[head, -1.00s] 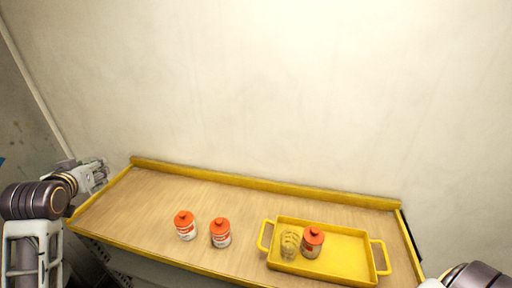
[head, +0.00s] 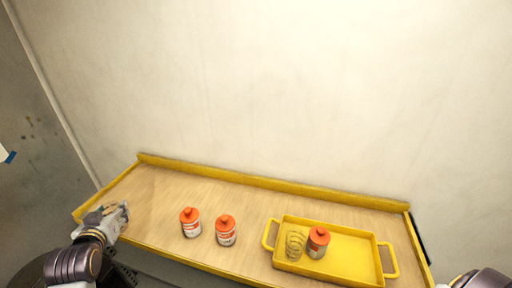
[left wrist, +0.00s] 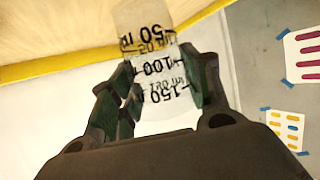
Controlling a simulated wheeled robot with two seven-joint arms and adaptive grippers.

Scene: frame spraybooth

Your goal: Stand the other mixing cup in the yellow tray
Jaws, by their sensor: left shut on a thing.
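A clear mixing cup (left wrist: 146,40) with black volume marks is between the fingers of my left gripper (left wrist: 165,88), which is shut on it. In the head view my left gripper (head: 120,212) is over the left end of the bench; the held cup is hard to make out there. The yellow tray (head: 358,278) lies on the right part of the bench. Another clear mixing cup (head: 295,244) stands in the left part of the tray, beside an orange-lidded can (head: 318,243). My right gripper is out of view.
Two orange-lidded cans, a left one (head: 190,223) and a right one (head: 226,231), stand mid-bench between my left gripper and the tray. A raised yellow edge (head: 270,184) runs along the back of the wooden bench (head: 160,195). The right part of the tray is empty.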

